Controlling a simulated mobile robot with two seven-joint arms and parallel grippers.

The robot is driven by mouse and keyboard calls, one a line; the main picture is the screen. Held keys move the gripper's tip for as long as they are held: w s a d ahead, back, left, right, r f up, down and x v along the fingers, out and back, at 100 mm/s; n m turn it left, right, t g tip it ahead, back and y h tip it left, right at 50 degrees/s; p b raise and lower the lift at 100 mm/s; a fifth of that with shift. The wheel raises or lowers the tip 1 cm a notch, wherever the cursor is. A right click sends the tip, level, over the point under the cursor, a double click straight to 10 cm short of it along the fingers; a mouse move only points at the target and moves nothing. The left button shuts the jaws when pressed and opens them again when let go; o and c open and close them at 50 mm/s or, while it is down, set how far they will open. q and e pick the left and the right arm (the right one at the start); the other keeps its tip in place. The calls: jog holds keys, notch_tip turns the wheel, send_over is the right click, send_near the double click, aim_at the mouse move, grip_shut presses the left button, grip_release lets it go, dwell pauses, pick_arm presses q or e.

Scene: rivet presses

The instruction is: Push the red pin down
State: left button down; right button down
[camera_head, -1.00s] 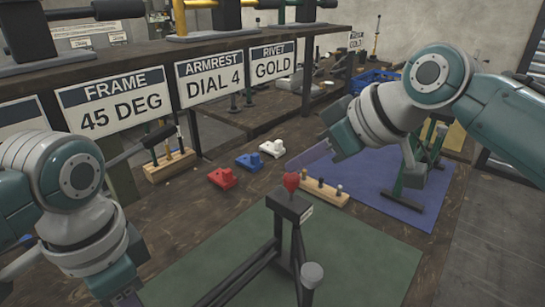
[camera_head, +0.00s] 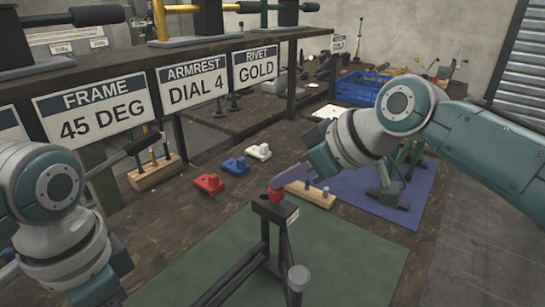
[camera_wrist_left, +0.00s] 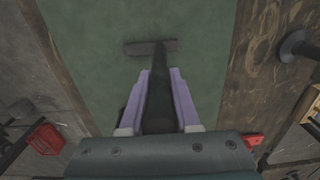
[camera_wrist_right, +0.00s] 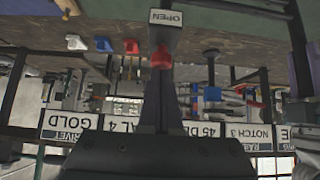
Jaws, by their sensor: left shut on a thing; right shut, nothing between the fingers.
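The red pin (camera_head: 276,196) stands on top of the dark block (camera_head: 270,211) of a black frame on the green mat. My right gripper (camera_head: 279,184) is shut and empty, its fingertips at the top of the pin and partly covering it. In the right wrist view the red pin (camera_wrist_right: 161,59) is right at the fingertips, beside a label reading OPEN (camera_wrist_right: 166,18). Whether they touch is hard to tell. My left gripper shows in the left wrist view (camera_wrist_left: 160,90), shut on a black bar (camera_wrist_left: 158,105). Its fingers are out of the head view.
Red (camera_head: 208,183), blue (camera_head: 236,165) and white (camera_head: 259,151) blocks lie behind the frame. A wooden holder with pegs (camera_head: 311,194) is close behind the pin. A shelf with signs (camera_head: 90,108) runs along the left. The green mat (camera_head: 340,262) is clear at right.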

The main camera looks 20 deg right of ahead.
jog(key=w+a+r+v, duration=0.1)
jog(key=r+v, duration=0.1)
jog(key=v, duration=1)
jog(key=shift+r, duration=0.3)
jog(key=shift+w+d, duration=0.1)
jog(key=shift+d, duration=0.05)
pick_arm(q)
jog(key=c, duration=0.6)
grip_release()
jog(key=shift+o, duration=0.2)
